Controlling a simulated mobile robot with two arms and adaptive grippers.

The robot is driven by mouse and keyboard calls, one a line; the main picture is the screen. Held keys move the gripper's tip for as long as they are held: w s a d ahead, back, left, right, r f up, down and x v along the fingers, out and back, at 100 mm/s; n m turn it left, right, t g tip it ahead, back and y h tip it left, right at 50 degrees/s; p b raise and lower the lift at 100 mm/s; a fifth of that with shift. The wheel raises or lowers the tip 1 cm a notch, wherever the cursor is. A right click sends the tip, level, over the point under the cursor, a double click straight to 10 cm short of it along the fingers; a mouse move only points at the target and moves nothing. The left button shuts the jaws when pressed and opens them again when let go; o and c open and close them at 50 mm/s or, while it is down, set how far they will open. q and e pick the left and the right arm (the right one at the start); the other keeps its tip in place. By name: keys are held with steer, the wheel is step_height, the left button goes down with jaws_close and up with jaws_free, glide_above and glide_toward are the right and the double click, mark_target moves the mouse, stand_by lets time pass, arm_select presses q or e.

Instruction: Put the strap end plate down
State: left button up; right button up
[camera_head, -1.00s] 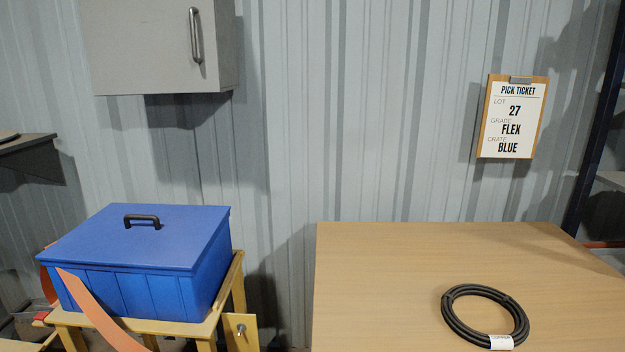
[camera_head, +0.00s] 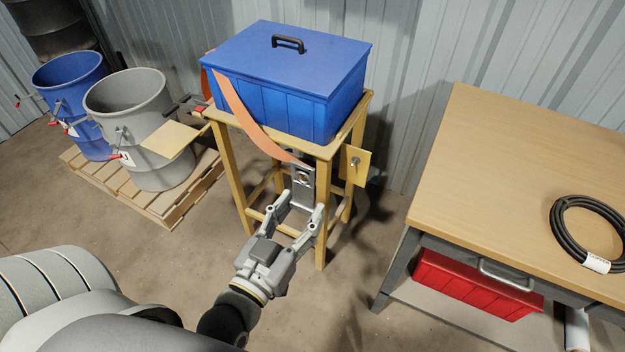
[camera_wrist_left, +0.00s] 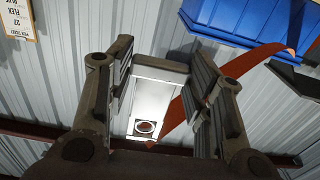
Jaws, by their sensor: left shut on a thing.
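The strap end plate (camera_head: 302,178) is a grey metal plate with a hole, at the free end of an orange strap (camera_head: 250,124). My left gripper (camera_head: 303,205) is shut on this plate and holds it in front of the yellow stand, below the blue crate. In the left wrist view the plate (camera_wrist_left: 158,98) sits between the two fingers (camera_wrist_left: 160,95), its hole at the lower end. The strap runs from the plate up across the front of the lidded blue crate (camera_head: 315,103). My right gripper is not in view.
Blue (camera_head: 72,75) and grey drums (camera_head: 130,95) stand on a pallet at left. A wooden table (camera_head: 500,150) with a black cable coil (camera_head: 562,235) is at right.

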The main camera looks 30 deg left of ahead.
arm_select(q)
steer(key=w+d+r+m+g+h, duration=0.3)
steer(key=w+d+m+g+h, duration=0.1)
steer(key=d+m+h, duration=0.4)
steer(key=w+d+h, duration=0.1)
steer(key=d+h, duration=0.1)
steer(key=h, duration=0.1)
steer(key=shift+d+r, duration=0.15)
steer(key=shift+d, duration=0.2)
steer(key=shift+w+d+r+m+g+h, duration=0.15)
steer(key=shift+w+d+m+g+h, duration=0.2)
steer(key=shift+d+g+h, duration=0.15)
steer(key=shift+w+d+r+m+g+h, duration=0.1)
steer(key=shift+w+d+m+g+h, duration=0.1)
steer(key=shift+d+m+g+h, duration=0.25)
steer(key=shift+c, duration=1.2)
steer(key=d+m+g, duration=0.1)
steer(key=w+d+g+h, duration=0.1)
steer(key=d+r+m+g+h, duration=0.1)
steer(key=g, duration=0.1)
steer(key=shift+w+d+r+m+h, duration=0.1)
steer(key=shift+w+d+m+h, duration=0.2)
steer(key=shift+d, duration=0.1)
steer(key=shift+m+g, duration=0.25)
steer(key=shift+m, duration=0.05)
steer(key=shift+r, duration=0.1)
